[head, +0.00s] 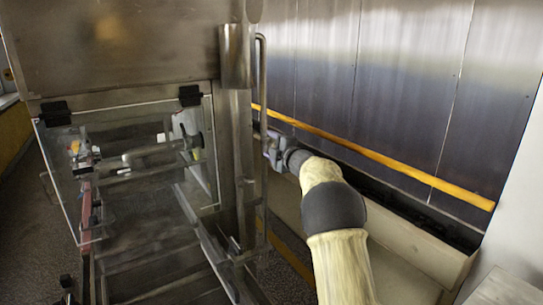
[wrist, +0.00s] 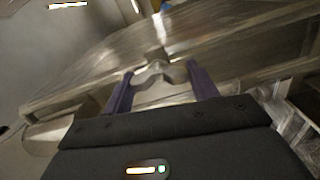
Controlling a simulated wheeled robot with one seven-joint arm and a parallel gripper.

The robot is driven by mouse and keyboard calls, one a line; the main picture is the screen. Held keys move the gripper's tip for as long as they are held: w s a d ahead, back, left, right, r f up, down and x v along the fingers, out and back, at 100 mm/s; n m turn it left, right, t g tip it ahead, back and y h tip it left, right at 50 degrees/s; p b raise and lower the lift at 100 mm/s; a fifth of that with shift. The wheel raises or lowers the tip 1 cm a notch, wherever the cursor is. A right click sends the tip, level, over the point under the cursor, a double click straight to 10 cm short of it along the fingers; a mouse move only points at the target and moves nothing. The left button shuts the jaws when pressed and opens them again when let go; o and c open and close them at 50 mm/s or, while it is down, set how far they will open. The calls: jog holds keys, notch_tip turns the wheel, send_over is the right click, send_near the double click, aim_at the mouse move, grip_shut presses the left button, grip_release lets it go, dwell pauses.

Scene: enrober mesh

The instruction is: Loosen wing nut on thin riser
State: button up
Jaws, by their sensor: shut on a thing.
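The wing nut (wrist: 155,73) is a pale metal piece with two wings, seen in the wrist view between the two purple fingers of my gripper (wrist: 160,70). My gripper is shut on it, with a finger at each wing. In the head view my gripper (head: 273,148) is at the thin riser (head: 263,90), a narrow vertical pipe beside the machine's steel post. The wing nut is too small and covered to make out in the head view. I cannot tell how far it is turned.
A clear hinged guard (head: 75,205) covers rods and fittings on the left of the machine. A steel post (head: 232,130) stands just left of the riser. A yellow rail (head: 400,168) runs along the panelled wall on the right, close to my arm.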

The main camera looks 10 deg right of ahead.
jog(key=shift+a+f+n+b, duration=0.1)
jog(key=shift+f+n+b, duration=0.15)
jog(key=shift+n+b, duration=0.55)
jog(key=shift+c, duration=0.2)
jog(key=o, duration=1)
jog(key=shift+r, duration=0.1)
jog(key=shift+s, duration=0.1)
jog(key=b+v, duration=0.4)
jog(key=v, duration=1.3)
jog(key=shift+s+d, duration=0.15)
jog(key=shift+d, duration=0.1)
